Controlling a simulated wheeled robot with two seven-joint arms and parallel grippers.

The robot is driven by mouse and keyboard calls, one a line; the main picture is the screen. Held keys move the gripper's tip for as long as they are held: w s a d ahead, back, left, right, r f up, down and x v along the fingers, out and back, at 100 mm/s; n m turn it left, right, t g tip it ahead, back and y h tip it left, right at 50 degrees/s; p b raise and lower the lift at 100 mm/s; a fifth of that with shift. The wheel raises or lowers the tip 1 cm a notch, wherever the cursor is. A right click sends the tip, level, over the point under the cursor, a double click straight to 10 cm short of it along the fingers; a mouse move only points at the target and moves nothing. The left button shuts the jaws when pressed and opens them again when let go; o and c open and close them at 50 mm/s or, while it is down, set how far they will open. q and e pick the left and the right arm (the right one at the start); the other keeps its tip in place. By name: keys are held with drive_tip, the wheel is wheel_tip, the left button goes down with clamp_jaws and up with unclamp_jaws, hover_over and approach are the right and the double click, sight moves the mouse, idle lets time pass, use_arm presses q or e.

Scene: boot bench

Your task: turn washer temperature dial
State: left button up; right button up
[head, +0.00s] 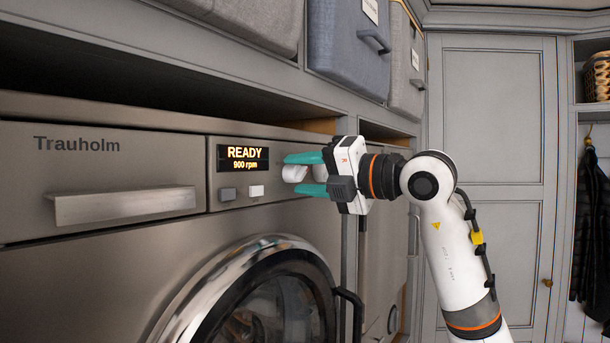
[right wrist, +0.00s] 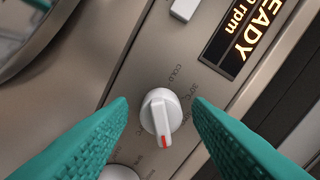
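The washer's temperature dial (right wrist: 160,112) is a white round knob with a raised grip bar and a red mark at one end, with COLD printed beside it. In the head view the dial (head: 292,173) is on the panel just right of the display. My right gripper (head: 291,174) is at the panel, its teal fingers above and below the dial. In the right wrist view the open gripper (right wrist: 160,102) has one finger on each side of the dial, with gaps showing on both sides. My left gripper is not in view.
A second white knob (right wrist: 118,172) is close by the dial, partly cut off. The display (head: 243,158) reads READY, 900 rpm, with a grey button (head: 228,194) and a white button (head: 257,190) below. The drawer handle (head: 125,205) and round door (head: 265,300) stand out nearby.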

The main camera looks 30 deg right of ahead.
drive_tip(key=shift+s+d, duration=0.1)
drive_tip(key=shift+s+d+b, duration=0.1)
drive_tip(key=shift+s+b, duration=0.2)
drive_tip(key=b+v, duration=0.3)
drive_tip(key=v, duration=0.8)
drive_tip(key=shift+s+d+b, duration=0.1)
drive_tip(key=shift+s+b, duration=0.05)
drive_tip(key=shift+b, duration=0.25)
